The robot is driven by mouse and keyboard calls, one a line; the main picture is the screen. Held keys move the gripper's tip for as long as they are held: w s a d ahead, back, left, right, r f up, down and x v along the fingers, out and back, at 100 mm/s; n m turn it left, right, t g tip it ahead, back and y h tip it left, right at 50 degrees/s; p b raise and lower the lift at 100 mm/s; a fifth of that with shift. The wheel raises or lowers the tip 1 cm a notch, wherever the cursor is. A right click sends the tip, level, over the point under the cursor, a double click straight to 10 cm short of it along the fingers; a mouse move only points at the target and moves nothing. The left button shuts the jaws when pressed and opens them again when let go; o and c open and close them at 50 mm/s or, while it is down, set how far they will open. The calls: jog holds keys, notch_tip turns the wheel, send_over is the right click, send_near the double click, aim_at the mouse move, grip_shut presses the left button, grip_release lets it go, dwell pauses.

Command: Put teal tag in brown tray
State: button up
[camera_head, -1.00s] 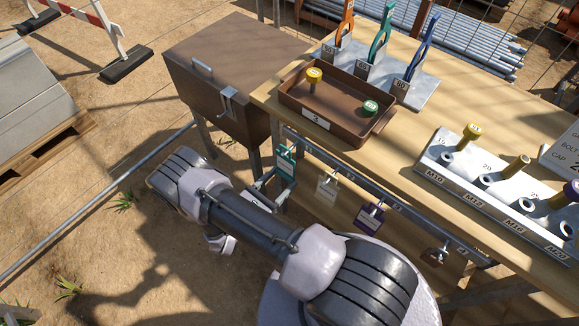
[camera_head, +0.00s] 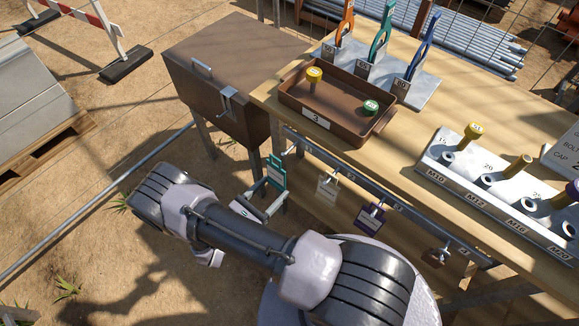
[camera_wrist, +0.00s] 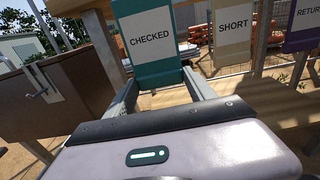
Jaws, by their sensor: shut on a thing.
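The teal tag (camera_head: 277,172) is held upright between my gripper's fingers (camera_head: 274,196), in front of the bench's hook rail and apart from it. In the wrist view the teal tag (camera_wrist: 150,42) reads "CHECKED" and stands between the fingertips of my gripper (camera_wrist: 160,82). The brown tray (camera_head: 317,122), marked 3, sits on the bench top above and to the right of the gripper. A yellow-topped bolt (camera_head: 314,76) and a green-topped piece (camera_head: 370,108) are in the tray.
A beige tag (camera_head: 327,187), a purple tag (camera_head: 369,218) and a brown tag (camera_head: 436,257) hang on the rail (camera_head: 350,177). A brown box (camera_head: 222,80) stands left of the bench. A bolt rack (camera_head: 490,190) and upright tools (camera_head: 380,40) are on the bench top (camera_head: 400,150).

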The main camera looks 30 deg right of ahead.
grip_shut()
